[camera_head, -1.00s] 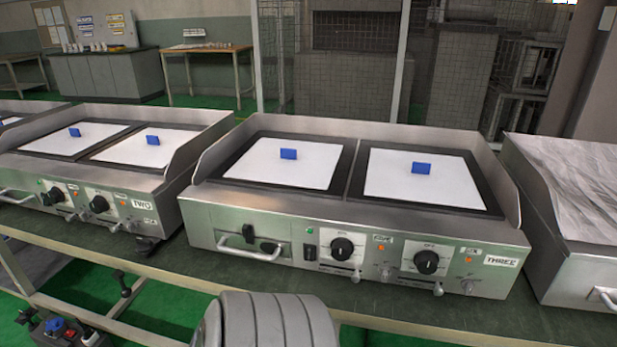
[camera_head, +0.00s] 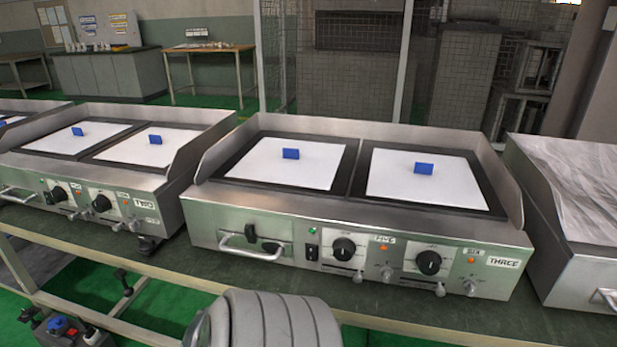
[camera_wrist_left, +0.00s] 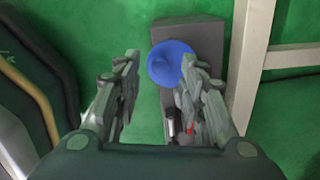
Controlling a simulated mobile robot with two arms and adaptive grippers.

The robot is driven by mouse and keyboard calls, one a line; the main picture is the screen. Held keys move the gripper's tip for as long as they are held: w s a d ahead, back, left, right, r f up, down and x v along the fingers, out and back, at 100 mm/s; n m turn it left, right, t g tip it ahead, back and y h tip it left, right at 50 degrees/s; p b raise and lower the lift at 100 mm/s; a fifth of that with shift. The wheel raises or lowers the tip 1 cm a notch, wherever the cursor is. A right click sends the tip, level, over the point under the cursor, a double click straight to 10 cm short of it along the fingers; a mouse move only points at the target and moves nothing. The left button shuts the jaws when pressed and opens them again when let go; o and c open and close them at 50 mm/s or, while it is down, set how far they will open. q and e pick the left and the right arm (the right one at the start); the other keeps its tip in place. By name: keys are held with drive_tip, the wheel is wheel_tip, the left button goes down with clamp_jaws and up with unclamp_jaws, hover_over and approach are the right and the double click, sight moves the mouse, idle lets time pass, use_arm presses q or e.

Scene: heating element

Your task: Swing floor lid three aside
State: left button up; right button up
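The heater marked THREE (camera_head: 504,262) stands on the bench. A low grey box with a blue round cap (camera_head: 58,326) is on the green floor at the lower left. The left wrist view shows a blue round cap (camera_wrist_left: 170,62) on a grey box (camera_wrist_left: 205,38), with a small red part beside my right finger. My left gripper (camera_wrist_left: 160,60) is open, its fingers spread either side of the cap's near part. The right finger overlaps the cap's edge; I cannot tell whether it touches. Which lid is number three is not readable here. My right gripper is not in view.
Heater TWO (camera_head: 145,204) stands to the left on the same bench (camera_head: 160,262). A pale frame bar (camera_wrist_left: 250,60) runs close to the right of the box in the wrist view, with a crossbar. Dark rounded shapes fill the wrist view's left side. Green floor lies between.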

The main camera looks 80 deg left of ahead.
use_arm(q)
wheel_tip(320, 180, up, 10)
drive_tip(key=shift+f, duration=0.15)
idle(0.3)
idle(0.5)
